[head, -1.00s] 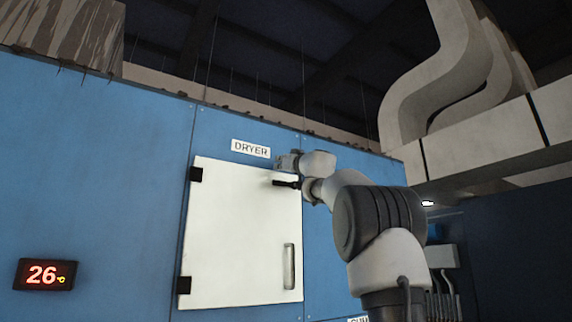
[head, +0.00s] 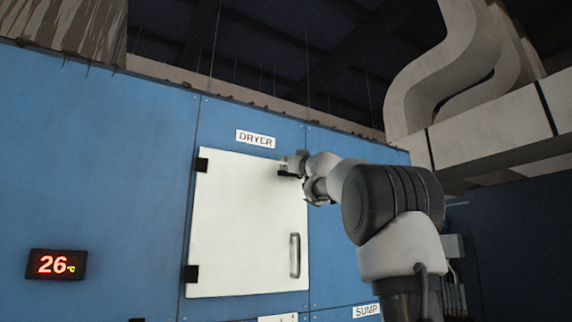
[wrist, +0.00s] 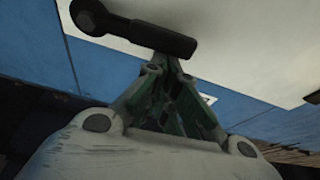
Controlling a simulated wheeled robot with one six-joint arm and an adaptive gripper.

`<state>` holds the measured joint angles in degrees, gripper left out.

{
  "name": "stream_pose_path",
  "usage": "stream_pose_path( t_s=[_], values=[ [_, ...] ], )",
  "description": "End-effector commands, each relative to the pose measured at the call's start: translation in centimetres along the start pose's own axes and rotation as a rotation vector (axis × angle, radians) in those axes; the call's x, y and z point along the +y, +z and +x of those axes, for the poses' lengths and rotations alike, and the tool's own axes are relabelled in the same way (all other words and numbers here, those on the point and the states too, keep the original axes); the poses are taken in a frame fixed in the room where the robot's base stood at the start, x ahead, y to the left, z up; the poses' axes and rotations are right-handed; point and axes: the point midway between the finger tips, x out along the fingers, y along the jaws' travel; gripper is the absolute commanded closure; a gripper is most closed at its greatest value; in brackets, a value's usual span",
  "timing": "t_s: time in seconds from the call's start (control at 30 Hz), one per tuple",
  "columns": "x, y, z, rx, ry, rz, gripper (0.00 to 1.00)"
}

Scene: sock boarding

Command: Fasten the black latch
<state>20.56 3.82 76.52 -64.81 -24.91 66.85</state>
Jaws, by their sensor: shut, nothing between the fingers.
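The black latch (head: 289,175) is a short lever at the upper right edge of the white dryer door (head: 240,225). In the wrist view the latch (wrist: 130,30) lies across the top, with a round pivot at its left and a thick rounded end at its right. My gripper (head: 292,161) is at the door's upper right corner, just above the latch in the head view. In the wrist view my gripper (wrist: 166,68) is shut and empty, its tips just below the latch's thick end. I cannot tell whether they touch. The door lies flat against the blue panel.
A vertical handle (head: 295,256) is on the door's lower right, and black hinges (head: 191,274) are on its left. A DRYER label (head: 255,139) is above the door. A red temperature display (head: 57,264) is at the left. Large ducts (head: 450,90) hang at the upper right.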

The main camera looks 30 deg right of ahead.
Motion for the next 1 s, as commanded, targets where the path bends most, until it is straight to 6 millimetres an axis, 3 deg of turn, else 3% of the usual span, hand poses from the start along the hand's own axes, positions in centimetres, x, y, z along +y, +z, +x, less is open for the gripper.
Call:
stream_pose_path(
  t_s=[0.27,1.0],
  values=[
    [-0.3,1.2,-0.4,0.0,-0.052,-0.149,1.0],
    [0.2,6.3,-2.2,-0.001,-0.282,-0.807,1.0]
  ],
)
